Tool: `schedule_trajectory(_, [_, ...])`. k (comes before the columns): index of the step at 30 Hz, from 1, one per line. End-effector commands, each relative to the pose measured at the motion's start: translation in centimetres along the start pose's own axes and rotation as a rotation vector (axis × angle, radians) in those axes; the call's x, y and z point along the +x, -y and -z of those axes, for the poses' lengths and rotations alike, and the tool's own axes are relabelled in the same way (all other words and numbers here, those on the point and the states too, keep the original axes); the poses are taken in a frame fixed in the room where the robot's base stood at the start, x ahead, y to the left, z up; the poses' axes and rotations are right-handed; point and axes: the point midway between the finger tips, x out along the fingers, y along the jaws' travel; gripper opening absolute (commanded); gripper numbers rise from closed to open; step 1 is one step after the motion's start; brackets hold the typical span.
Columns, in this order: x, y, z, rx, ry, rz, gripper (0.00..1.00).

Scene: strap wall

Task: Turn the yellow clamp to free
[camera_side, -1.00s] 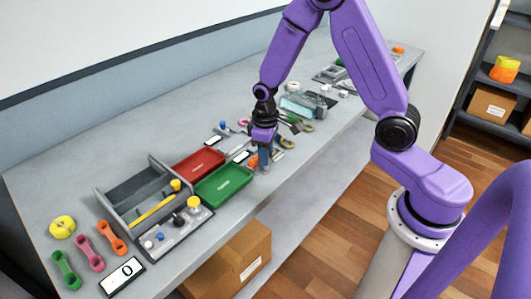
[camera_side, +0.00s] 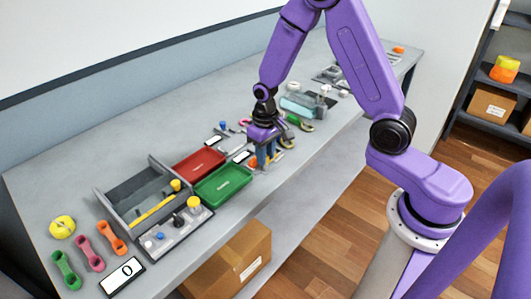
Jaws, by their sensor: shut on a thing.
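My gripper (camera_side: 266,163) points down at the bench, just right of the green tray. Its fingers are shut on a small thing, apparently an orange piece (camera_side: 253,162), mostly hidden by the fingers. I cannot tell for sure which yellow thing is the clamp. A yellow knob (camera_side: 194,202) stands on the grey panel at the front left, apart from my gripper. A yellow bar (camera_side: 153,210) lies slanted at the grey open box. A round yellow thing (camera_side: 62,227) sits at the far left.
A green tray (camera_side: 223,183) and a red tray (camera_side: 198,164) lie left of my gripper. Green, pink and orange links (camera_side: 89,253) lie at the left end.

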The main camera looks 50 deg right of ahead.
Motion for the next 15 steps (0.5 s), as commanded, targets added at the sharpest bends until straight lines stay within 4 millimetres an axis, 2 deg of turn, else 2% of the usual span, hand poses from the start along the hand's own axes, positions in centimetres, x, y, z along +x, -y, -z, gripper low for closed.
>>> schedule_trajectory(7, [-0.06, 0.0, 0.04, 0.005, -0.001, 0.001, 0.0])
schedule_trajectory(8, [-0.06, 0.0, 0.04, 0.005, -0.001, 0.001, 0.37])
schedule_trajectory(9, [-0.05, 0.0, 0.04, 0.004, -0.001, 0.001, 0.5])
schedule_trajectory(10, [-0.05, 0.0, 0.04, 0.004, -0.001, 0.001, 0.53])
schedule_trajectory(15, [-0.03, 0.0, 0.03, 0.002, -0.001, 0.001, 0.53])
